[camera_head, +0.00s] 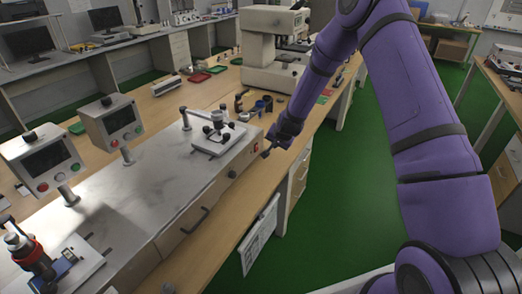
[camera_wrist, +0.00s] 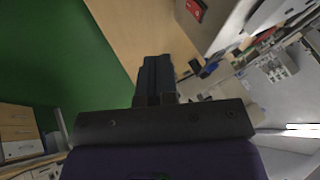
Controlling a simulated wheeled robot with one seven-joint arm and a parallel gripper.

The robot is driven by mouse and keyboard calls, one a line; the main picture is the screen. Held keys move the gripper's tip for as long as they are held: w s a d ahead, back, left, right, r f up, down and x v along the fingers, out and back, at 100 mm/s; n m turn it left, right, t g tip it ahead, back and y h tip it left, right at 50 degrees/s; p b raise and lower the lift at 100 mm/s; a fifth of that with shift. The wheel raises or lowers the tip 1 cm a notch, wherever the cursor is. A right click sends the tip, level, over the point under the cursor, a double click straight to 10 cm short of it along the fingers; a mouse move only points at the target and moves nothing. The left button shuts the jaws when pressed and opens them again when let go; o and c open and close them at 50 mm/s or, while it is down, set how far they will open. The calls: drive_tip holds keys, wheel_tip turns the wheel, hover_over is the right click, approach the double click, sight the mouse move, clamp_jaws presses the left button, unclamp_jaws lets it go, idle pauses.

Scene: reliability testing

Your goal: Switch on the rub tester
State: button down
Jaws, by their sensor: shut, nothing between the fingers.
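The rub tester (camera_head: 165,165) is a long, low machine with a bare metal top on the wooden bench. A small red switch (camera_head: 256,149) sits on its near right end, above a dark round knob (camera_head: 233,174). In the wrist view a red switch (camera_wrist: 195,9) shows at the top, on a pale metal face. My gripper (camera_head: 265,154) is just right of the switch in the head view, seemingly close to it; contact cannot be told. In the wrist view my gripper (camera_wrist: 157,66) is shut and empty, its fingertips below and left of the red switch. The switch's position is too small to read.
Two control boxes with screens (camera_head: 112,124) stand along the tester's back edge. A white microscope-like instrument (camera_head: 272,50) and small dark containers (camera_head: 262,104) stand farther along the bench (camera_head: 205,99). The green floor (camera_head: 345,190) right of the bench is clear.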

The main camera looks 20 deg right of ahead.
sight(257, 147)
idle(0.3)
drive_tip(key=x, duration=0.9)
drive_tip(key=shift+w+f, duration=0.15)
drive_tip(key=shift+f, duration=0.2)
drive_tip(key=shift+w+a+f, duration=0.25)
drive_tip(key=shift+w+a, duration=0.8)
drive_tip(key=shift+w, duration=0.1)
drive_tip(key=shift+w+a, duration=0.35)
drive_tip(key=shift+w, duration=0.05)
drive_tip(key=shift+f, duration=0.15)
drive_tip(key=shift+f, duration=0.1)
drive_tip(key=shift+w+a, duration=0.1)
drive_tip(key=shift+a, duration=0.1)
